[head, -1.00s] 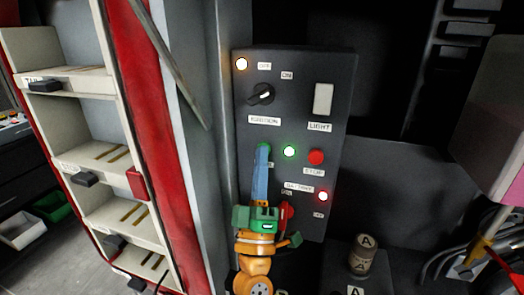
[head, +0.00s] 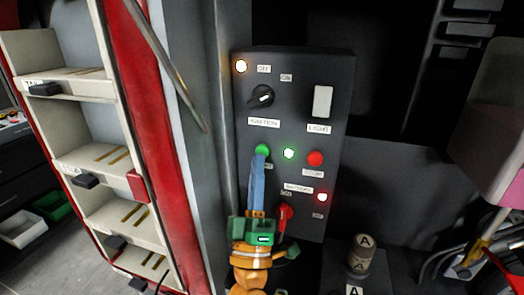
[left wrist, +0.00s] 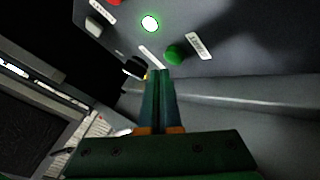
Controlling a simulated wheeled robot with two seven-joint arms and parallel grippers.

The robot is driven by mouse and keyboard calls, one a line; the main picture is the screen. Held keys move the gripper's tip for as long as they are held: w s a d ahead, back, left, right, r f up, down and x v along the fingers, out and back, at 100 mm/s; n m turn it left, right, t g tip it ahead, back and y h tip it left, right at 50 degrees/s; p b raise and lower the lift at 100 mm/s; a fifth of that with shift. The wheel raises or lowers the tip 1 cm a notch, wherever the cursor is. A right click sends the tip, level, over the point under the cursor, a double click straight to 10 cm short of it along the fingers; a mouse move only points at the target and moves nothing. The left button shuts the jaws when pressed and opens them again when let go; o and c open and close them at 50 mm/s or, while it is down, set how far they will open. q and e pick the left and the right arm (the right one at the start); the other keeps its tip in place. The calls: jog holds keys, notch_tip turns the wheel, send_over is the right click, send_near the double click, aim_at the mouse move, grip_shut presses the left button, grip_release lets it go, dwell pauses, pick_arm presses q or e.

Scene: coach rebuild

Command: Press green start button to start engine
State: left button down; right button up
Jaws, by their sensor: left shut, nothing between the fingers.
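The green start button (head: 262,150) is on the dark control panel (head: 320,75), left of a lit green lamp (head: 289,153) and the red stop button (head: 315,158). My left gripper (head: 258,158) is shut and empty, its blue fingers pointing up with the tips just below the green button, partly covering its lower edge and label. In the left wrist view the green button (left wrist: 173,53) shows just beyond the fingertips (left wrist: 159,72), with a small gap in the picture. Whether they touch is unclear. My right gripper is not in view.
The panel also has a black ignition knob (head: 261,96), a light switch (head: 322,100), a red battery lever (head: 284,215) and a lit red lamp (head: 322,197). A red-edged shelf unit (head: 150,130) stands left. A cylinder marked A (head: 361,255) stands low right.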

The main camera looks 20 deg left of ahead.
pick_arm(q)
jog(key=s+p, duration=0.1)
jog(key=s, duration=0.3)
jog(key=shift+s+a, duration=0.1)
jog(key=shift+s, duration=0.25)
dwell(0.3)
